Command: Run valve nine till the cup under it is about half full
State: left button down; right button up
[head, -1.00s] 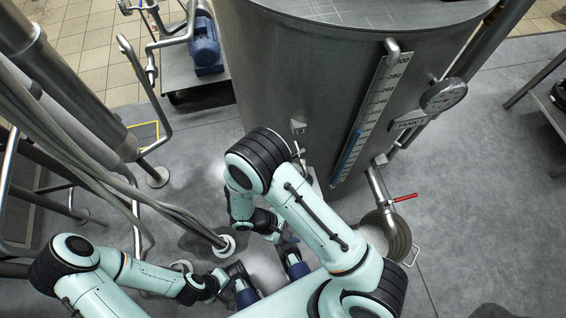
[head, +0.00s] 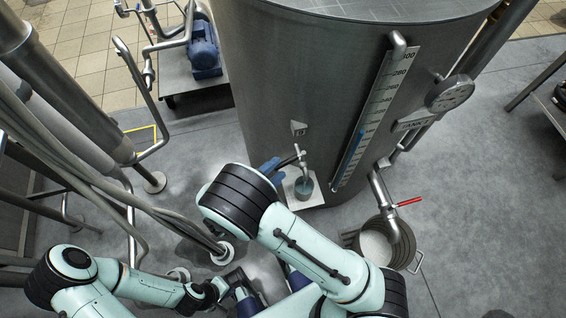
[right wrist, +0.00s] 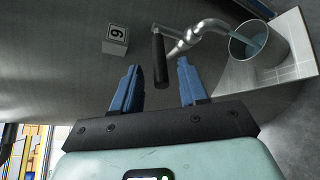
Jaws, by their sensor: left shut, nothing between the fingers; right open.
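The valve marked 9 is a small metal tap (head: 300,157) low on the steel tank. In the right wrist view, the tap (right wrist: 205,30) has a black handle (right wrist: 159,57) beside the number 9 plate (right wrist: 116,38). A small cup (head: 304,186) stands under the spout. My left gripper (head: 243,298) is shut and empty, low and away from the tank.
A tall level gauge (head: 375,115) and a round dial (head: 449,93) are on the tank (head: 300,70). A red-handled outlet (head: 408,202) is over a bucket (head: 408,258) at right. Pipes and hoses (head: 90,160) stand at left.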

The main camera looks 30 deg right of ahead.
aim_at(283, 163)
jog(key=shift+x, duration=1.9)
grip_shut()
jog(key=shift+w+m+g+h+b, duration=0.25)
jog(key=shift+w+m+g, duration=0.25)
jog(key=shift+m+g, duration=0.45)
jog(key=shift+w+m+g+h+b, duration=0.25)
jog(key=shift+w+m+g, duration=0.4)
jog(key=shift+g, duration=0.5)
jog(key=shift+s, duration=0.2)
grip_release()
jog(key=v, duration=0.7)
jog(key=shift+a, duration=0.15)
jog(key=shift+r, duration=0.1)
